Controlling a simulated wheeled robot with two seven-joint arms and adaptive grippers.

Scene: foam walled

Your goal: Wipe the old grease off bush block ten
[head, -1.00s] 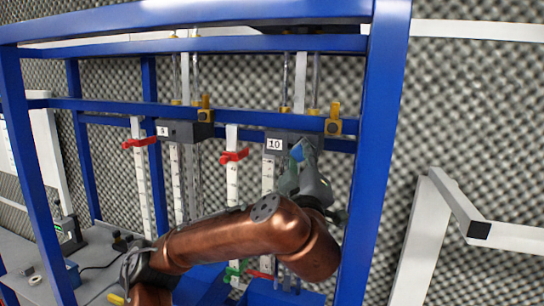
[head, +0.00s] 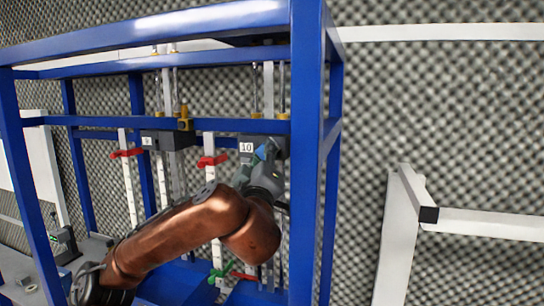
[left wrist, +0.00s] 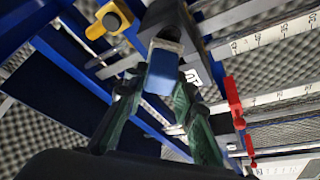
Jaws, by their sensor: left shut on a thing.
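Bush block ten is the dark block (head: 275,143) with a white label "10" (head: 246,147), on the blue frame's crossbar at the right. Its label also shows in the left wrist view (left wrist: 192,77). My left gripper (head: 262,157) is up at this block from below and in front, and covers part of it. Its green fingers (left wrist: 158,100) are shut on a small blue pad (left wrist: 162,74), whose far end is at a dark part of the block. I cannot tell whether the pad presses on it. No grease can be made out. My right gripper is not in view.
The blue frame's thick right post (head: 305,160) stands close right of my left gripper. Block nine (head: 170,138) hangs to the left. Red clamps (head: 212,161) sit on white scales between them. A yellow fitting (left wrist: 108,20) is near the pad. A white stand (head: 400,235) is farther right.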

